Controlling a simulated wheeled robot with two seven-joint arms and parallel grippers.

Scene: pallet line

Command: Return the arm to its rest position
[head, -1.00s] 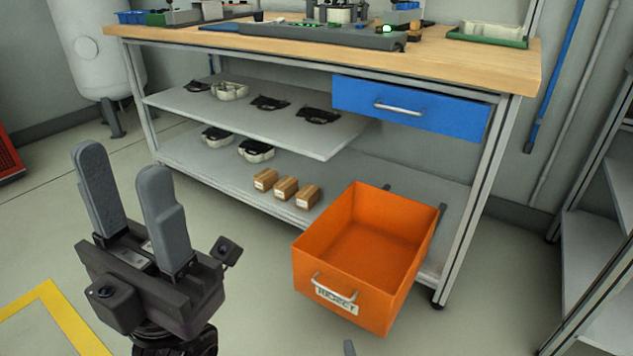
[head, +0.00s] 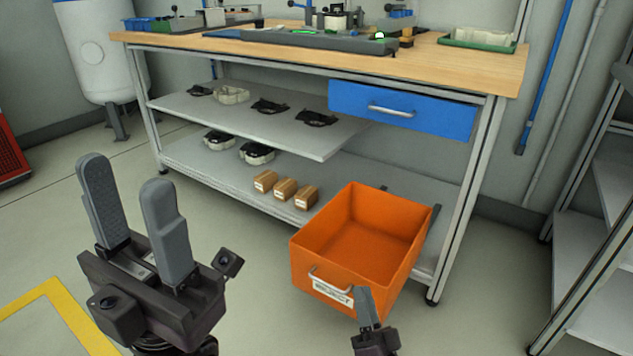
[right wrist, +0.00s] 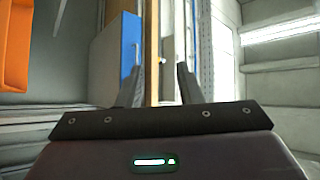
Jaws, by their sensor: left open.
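My left gripper (head: 127,172) is at the lower left of the head view. Its two grey fingers point up and stand well apart, with nothing between them. My right gripper (head: 365,300) is at the bottom of the head view, in front of the orange reject bin (head: 318,281), and overlaps the bin's front right corner. In the right wrist view my right gripper (right wrist: 159,72) has its two fingers apart with nothing held between them. The bin is pulled out from the bench and looks empty.
The workbench (head: 460,68) has a shut blue drawer (head: 402,108) and two shelves. Black and pale parts lie on the shelves, with small brown boxes (head: 285,189) on the lower one. A grey rack (head: 590,240) stands at the right. The floor left of the bin is clear.

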